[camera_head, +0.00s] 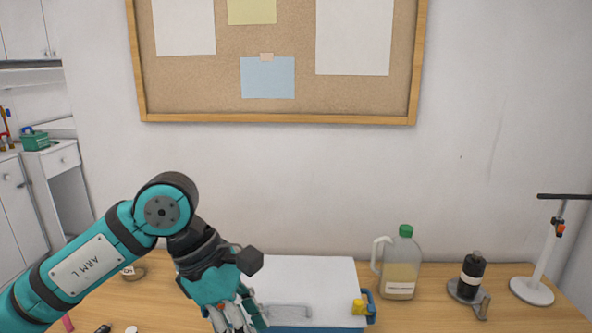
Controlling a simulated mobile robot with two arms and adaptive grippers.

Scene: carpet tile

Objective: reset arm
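My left arm comes in from the left, bent at a teal and black joint, with its wrist pointing down. My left gripper (238,319) hangs at the bottom edge, over the left side of a white-topped box with a blue base (310,270). Its fingertips are cut off by the frame, so I cannot tell how far apart they are or whether they hold anything. My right arm and gripper are not in view.
The wooden table carries a jug with a green cap (399,268), a black bottle on a stand (470,275) and a white stand (533,288). A yellow item (359,307) is at the box's right edge. A corkboard (200,85) hangs behind.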

